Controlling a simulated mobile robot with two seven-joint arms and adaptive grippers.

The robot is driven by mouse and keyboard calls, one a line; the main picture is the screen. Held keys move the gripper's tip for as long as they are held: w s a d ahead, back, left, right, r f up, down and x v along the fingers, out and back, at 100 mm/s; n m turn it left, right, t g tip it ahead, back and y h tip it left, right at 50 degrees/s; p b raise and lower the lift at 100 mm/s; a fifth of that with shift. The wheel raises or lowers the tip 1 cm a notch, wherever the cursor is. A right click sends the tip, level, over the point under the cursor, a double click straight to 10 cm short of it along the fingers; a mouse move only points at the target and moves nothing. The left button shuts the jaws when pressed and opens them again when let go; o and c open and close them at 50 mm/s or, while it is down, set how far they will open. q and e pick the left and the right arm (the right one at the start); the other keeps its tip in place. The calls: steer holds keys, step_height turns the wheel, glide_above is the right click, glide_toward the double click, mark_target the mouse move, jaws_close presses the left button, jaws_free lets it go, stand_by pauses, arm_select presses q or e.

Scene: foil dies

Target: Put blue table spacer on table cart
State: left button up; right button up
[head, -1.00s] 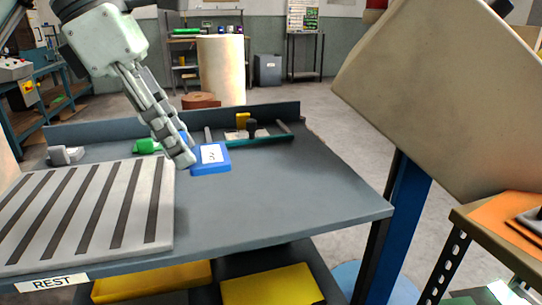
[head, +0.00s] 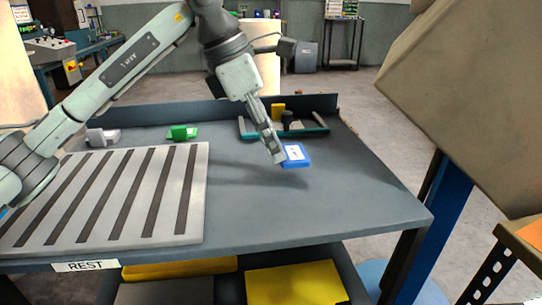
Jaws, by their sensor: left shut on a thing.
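The blue table spacer (head: 300,162) is a flat blue block with a white label on top. It is over the right half of a grey table (head: 340,205) with a REST sign on its front edge. I cannot tell whether it touches the tabletop. My left gripper (head: 277,155) is shut on the spacer's left side, pointing down at a tilt. The fingers hide part of that side. No label in view names a table cart. My right gripper is not in view.
A slatted light plate (head: 195,225) covers the table's left part. A green block (head: 182,133) and a teal tray (head: 243,128) stand at the back. A large beige body (head: 470,110) hangs at the right. The table's front right is clear.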

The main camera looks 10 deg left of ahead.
mark_target(279, 176)
arm_select(q)
step_height(279, 176, down, 4)
steer(key=shift+r, duration=0.25)
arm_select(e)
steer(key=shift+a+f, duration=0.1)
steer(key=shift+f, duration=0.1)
arm_select(q)
steer(key=shift+f, duration=0.1)
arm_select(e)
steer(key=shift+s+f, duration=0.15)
arm_select(q)
steer(key=shift+f, duration=0.1)
steer(key=o, duration=0.9)
steer(key=shift+o, duration=1.3)
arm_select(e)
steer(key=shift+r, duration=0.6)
